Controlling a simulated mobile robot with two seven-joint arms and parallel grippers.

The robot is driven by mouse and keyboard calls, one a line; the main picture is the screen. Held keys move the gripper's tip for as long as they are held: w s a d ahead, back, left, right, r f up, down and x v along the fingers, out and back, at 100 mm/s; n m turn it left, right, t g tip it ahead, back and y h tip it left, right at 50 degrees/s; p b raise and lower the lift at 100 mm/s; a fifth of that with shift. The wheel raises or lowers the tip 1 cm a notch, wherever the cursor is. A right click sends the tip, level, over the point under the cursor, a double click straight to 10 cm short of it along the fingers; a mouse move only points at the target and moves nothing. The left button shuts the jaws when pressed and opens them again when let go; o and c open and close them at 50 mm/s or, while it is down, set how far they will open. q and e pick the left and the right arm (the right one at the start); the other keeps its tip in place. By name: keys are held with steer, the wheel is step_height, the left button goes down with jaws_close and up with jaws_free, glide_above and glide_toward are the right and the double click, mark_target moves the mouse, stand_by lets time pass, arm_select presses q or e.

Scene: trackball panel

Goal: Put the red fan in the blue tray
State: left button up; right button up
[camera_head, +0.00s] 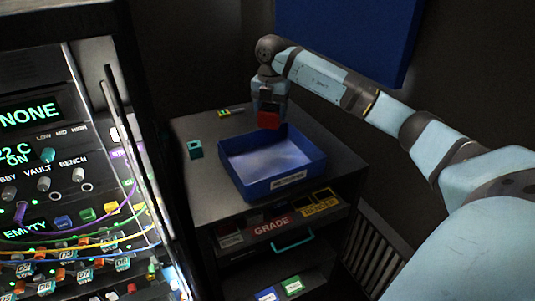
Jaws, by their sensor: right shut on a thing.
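The red fan (269,119) is a small red block-like thing held below my right gripper (268,108). My right gripper points down and is shut on it, over the far edge of the blue tray. The blue tray (317,165) stands on top of the dark cabinet, open at the top, with a pale floor and a label on its front wall. The tray's visible floor is empty. Part of the tray's far rim is hidden behind the fan. My left gripper is not in view.
A small teal block (196,149) lies on the dark cabinet top (205,182) left of the tray. A small yellow-green and red item (231,112) lies at the back. A control panel (75,200) with cables fills the left side. A blue board (345,35) hangs behind my right arm.

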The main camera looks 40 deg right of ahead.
step_height(320, 180, down, 11)
steer(key=shift+r+p, duration=0.15)
steer(key=shift+p, duration=0.5)
step_height(320, 180, down, 4)
steer(key=shift+r+p, duration=0.15)
steer(key=shift+p, duration=0.15)
steer(key=shift+f, duration=0.35)
steer(key=shift+f, duration=0.2)
steer(key=o, duration=1)
steer(key=shift+c, duration=0.2)
steer(key=shift+r, duration=0.1)
